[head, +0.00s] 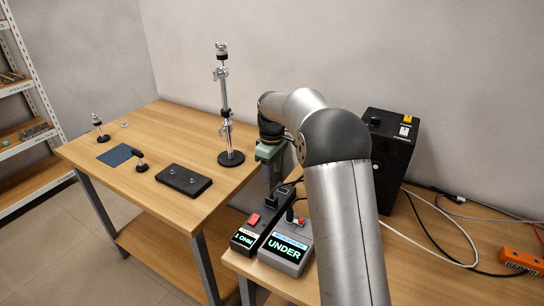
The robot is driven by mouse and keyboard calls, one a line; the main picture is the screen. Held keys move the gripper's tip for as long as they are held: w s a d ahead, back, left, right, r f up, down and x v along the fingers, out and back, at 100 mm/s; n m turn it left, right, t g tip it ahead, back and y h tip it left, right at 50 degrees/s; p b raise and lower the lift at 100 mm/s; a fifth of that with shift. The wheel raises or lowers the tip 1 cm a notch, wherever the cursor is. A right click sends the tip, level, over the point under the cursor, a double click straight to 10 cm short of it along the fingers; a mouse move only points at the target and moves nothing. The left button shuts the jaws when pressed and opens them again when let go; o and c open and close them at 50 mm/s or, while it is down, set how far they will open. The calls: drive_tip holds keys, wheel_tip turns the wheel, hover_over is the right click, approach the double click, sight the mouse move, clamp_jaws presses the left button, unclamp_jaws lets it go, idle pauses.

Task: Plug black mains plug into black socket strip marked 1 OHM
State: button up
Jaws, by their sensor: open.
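The black socket strip (262,229) lies on the near bench, its lit label reading 1 OHM and a red switch beside the label. Its far end runs back to below my gripper (271,168). My gripper is open and sits above the strip's far end, partly hidden behind my arm. A dark blocky shape (281,194) at the strip's far end may be the black mains plug. I cannot tell whether it is seated in the strip or only resting there.
A grey box (286,250) showing UNDER stands right against the strip. A black cabinet (393,150), loose cables and an orange block (521,261) are to the right. The left table (150,205) holds a tall chrome stand (225,105), a black pad (184,181) and a blue mesh sheet (120,154).

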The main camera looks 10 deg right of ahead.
wheel_tip(320, 180, up, 6)
drive_tip(key=shift+f, duration=0.1)
idle(0.4)
drive_tip(key=s+r+m, duration=0.2)
drive_tip(key=s+m, duration=0.2)
drive_tip(key=s, duration=1.1)
drive_tip(key=s+f+m, duration=0.2)
drive_tip(key=s+f, duration=0.1)
drive_tip(key=s, duration=0.8)
drive_tip(key=s+f+m, duration=0.3)
drive_tip(key=s+f, duration=0.1)
drive_tip(key=s, duration=0.8)
drive_tip(key=shift+s+a, duration=0.25)
drive_tip(key=shift+a, duration=0.15)
